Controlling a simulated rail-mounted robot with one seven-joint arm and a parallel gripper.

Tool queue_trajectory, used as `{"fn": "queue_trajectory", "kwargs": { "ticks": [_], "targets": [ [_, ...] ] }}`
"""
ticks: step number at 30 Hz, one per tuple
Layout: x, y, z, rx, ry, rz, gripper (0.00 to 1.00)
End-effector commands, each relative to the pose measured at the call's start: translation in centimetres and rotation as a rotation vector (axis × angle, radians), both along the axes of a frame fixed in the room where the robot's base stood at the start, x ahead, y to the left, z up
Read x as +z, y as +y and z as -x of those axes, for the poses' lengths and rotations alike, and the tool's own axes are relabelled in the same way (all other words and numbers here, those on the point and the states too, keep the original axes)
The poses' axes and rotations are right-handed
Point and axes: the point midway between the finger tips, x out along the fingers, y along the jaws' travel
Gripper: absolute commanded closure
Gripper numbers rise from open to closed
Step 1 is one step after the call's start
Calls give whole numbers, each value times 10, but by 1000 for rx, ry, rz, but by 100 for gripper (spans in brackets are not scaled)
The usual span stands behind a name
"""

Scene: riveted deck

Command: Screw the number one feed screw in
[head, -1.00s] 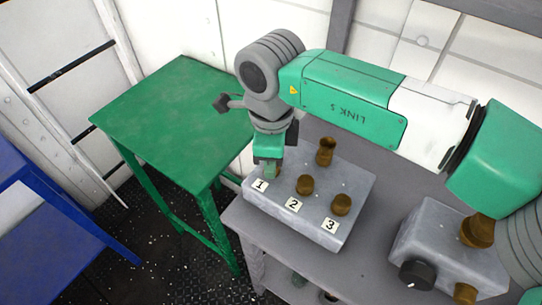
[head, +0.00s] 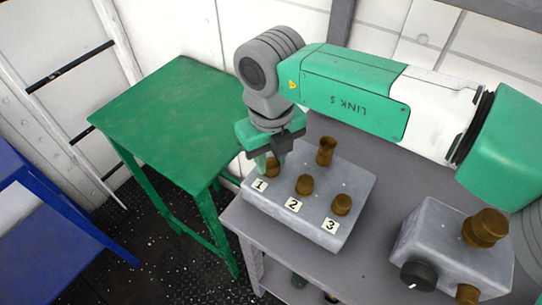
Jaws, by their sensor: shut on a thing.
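The number one feed screw (head: 273,167) is a brown knob on the grey block (head: 345,222), behind the label 1 (head: 260,186). My gripper (head: 271,163) points down over it and is shut on it, with a green finger in front of its left side. The number two screw (head: 305,184) and number three screw (head: 341,204) stand on the same block behind their labels. A taller brown flared fitting (head: 325,151) stands at the block's back.
The block sits on a grey bench (head: 385,190). A second grey block (head: 425,240) with a black dial (head: 418,276) and brown fittings is at right. A clear green table (head: 165,120) is at left, a blue one (head: 60,235) farther left.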

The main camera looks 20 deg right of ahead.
Motion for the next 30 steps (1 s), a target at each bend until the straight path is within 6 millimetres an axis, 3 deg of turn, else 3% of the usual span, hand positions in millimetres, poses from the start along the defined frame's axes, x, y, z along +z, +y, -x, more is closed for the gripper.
{"fn": "queue_trajectory", "kwargs": {
  "ticks": [18,30],
  "targets": [
    [1,0,0,-573,-1,0,94],
    [2,0,0,-832,-2,-1,94]
  ]
}}
